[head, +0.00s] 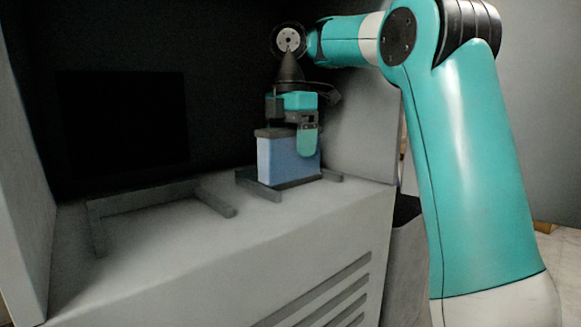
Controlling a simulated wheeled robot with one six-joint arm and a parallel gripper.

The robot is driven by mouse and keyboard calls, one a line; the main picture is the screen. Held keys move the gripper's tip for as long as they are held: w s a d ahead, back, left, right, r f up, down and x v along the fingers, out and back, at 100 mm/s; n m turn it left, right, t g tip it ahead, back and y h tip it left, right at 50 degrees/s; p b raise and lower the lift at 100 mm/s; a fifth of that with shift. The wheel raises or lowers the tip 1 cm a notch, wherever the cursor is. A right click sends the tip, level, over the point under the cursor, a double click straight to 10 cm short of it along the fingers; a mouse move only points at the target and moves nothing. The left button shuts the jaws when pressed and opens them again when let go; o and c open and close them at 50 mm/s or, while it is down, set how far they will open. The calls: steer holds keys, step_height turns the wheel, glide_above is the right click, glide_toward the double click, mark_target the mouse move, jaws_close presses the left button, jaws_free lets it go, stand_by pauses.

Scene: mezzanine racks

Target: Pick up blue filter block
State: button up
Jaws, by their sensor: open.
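The blue filter block (277,161) stands upright on the grey ledge of the cabinet, right of the middle in the head view. It has a dark top edge and sits within a low dark bracket (258,188). My gripper (305,150) points down from above at the block. It is open, and one teal finger overlaps the block's near right side. The other finger is hidden behind the block or the gripper body, so I cannot tell whether either finger touches the block.
A second low dark bracket (160,199) on the ledge at left is empty. A dark square panel (125,122) is on the recess's back wall. Side walls stand left and right of the recess. The cabinet front (270,267) has slots.

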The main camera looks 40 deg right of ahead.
steer(key=c, duration=1.1)
steer(key=shift+o, duration=0.2)
steer(key=shift+r, duration=0.15)
